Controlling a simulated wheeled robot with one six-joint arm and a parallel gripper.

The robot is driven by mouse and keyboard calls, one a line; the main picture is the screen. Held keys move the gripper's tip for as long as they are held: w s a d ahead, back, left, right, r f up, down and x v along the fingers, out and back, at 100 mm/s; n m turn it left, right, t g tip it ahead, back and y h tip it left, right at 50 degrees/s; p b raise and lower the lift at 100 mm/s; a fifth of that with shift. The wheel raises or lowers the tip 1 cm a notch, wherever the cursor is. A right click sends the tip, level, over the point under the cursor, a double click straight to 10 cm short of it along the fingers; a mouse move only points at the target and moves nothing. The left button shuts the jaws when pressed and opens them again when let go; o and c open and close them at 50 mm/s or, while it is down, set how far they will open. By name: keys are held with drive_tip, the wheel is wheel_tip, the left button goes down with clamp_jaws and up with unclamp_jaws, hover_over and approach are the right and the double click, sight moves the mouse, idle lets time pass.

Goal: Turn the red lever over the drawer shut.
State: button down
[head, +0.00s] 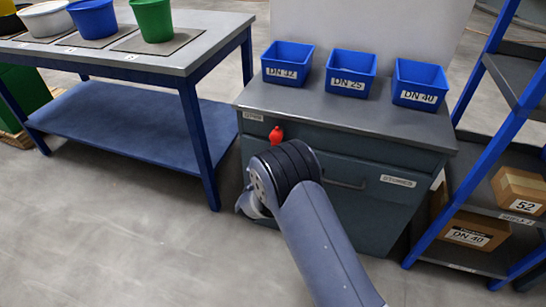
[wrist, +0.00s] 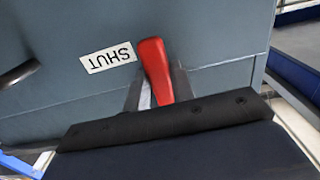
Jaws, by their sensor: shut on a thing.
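The red lever (wrist: 155,64) is on the front of the grey-blue cabinet. In the wrist view it stands nearly upright, slightly tilted, beside an upside-down label reading SHUT (wrist: 108,57). My gripper (wrist: 160,88) has one finger on each side of the lever's lower part in that view and is shut on it. In the head view the red end of the lever (head: 276,134) shows just above my dark wrist, which hides my fingers and the rest of the lever. The drawer front (head: 365,200) has a handle (head: 345,184) and a label reading STORES.
Three blue bins (head: 351,74) stand on the cabinet top (head: 330,108). A blue-legged table (head: 190,50) with buckets stands to the left. A blue shelf rack (head: 480,130) with cardboard boxes stands close on the right. The floor at the front left is clear.

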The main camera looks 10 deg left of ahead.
drive_tip(key=c, duration=1.2)
unclamp_jaws()
drive_tip(key=shift+s, duration=0.1)
drive_tip(key=s+p, duration=0.2)
drive_tip(key=s, duration=0.8)
drive_tip(key=shift+s+a, duration=0.3)
drive_tip(key=shift+a, duration=0.1)
drive_tip(key=w+b, duration=0.2)
drive_tip(key=w, duration=0.8)
drive_tip(key=shift+w+d, duration=0.25)
drive_tip(key=shift+w, duration=0.15)
